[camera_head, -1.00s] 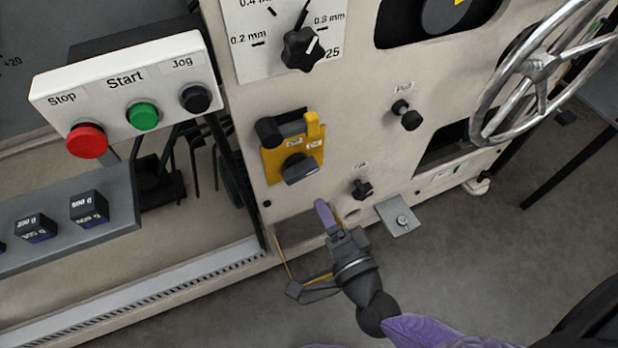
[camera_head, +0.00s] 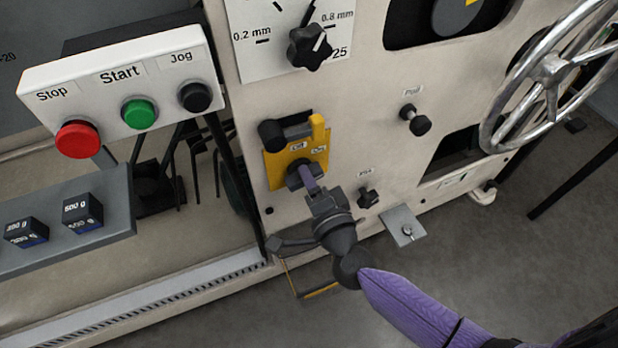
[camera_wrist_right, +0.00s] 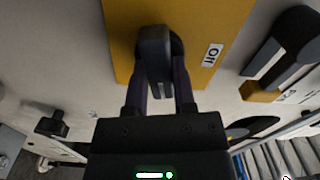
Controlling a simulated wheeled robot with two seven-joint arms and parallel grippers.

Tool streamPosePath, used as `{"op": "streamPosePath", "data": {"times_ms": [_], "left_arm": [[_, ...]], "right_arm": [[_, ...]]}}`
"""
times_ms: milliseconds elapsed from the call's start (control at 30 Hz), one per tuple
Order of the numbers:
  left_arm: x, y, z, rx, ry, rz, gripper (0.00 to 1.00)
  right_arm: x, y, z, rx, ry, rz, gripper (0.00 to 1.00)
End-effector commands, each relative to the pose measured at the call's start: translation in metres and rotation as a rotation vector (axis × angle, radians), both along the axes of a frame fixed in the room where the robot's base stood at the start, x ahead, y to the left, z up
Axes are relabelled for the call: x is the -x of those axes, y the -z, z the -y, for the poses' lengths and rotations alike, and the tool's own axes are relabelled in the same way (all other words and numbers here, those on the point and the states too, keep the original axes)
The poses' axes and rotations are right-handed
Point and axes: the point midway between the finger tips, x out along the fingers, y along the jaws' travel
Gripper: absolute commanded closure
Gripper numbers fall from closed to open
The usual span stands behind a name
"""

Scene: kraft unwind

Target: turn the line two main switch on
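A rotary switch with a black knob (camera_head: 297,172) sits on a yellow plate (camera_head: 274,172) on the cream machine front. Small Off and On labels show above the knob. My right gripper (camera_head: 306,178) is at the knob and hides part of it. In the right wrist view, the knob (camera_wrist_right: 156,62) stands between the two purple-lined fingers of the right gripper (camera_wrist_right: 160,82), its bar upright in the picture. The fingers lie close along its sides; whether they press on it cannot be told. An Off or On label (camera_wrist_right: 213,54) is beside it. My left gripper is not in view.
A box with a red stop button (camera_head: 77,139), green start button (camera_head: 139,114) and black jog button (camera_head: 195,97) is at left. A black dial (camera_head: 310,46) is above the switch. A small knob (camera_head: 368,198), a pull knob (camera_head: 415,120) and a handwheel (camera_head: 552,65) are at right.

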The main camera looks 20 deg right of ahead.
Motion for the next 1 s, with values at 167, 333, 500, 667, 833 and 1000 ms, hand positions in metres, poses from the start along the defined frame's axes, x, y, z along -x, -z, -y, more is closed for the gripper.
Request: {"op": "streamPosePath", "data": {"times_ms": [167,333,500,667,833,1000], "left_arm": [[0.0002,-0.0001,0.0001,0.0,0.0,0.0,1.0],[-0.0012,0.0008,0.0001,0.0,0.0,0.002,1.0],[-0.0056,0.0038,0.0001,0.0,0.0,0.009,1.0],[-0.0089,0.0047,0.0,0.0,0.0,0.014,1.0],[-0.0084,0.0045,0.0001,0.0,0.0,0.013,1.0],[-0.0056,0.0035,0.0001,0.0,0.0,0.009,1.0]], "right_arm": [[0.0002,0.0004,0.0001,0.0,0.0,-0.001,1.0],[0.0003,0.0008,0.0001,-0.042,0.001,-0.002,1.0],[0.0005,0.0021,0.0003,-0.232,0.002,-0.009,1.0],[0.0005,0.0018,0.0001,-0.265,0.001,-0.011,1.0],[0.0005,0.0019,0.0001,-0.264,0.001,-0.011,0.61],[0.0004,0.0016,0.0001,-0.263,0.0,-0.01,0.32]]}}
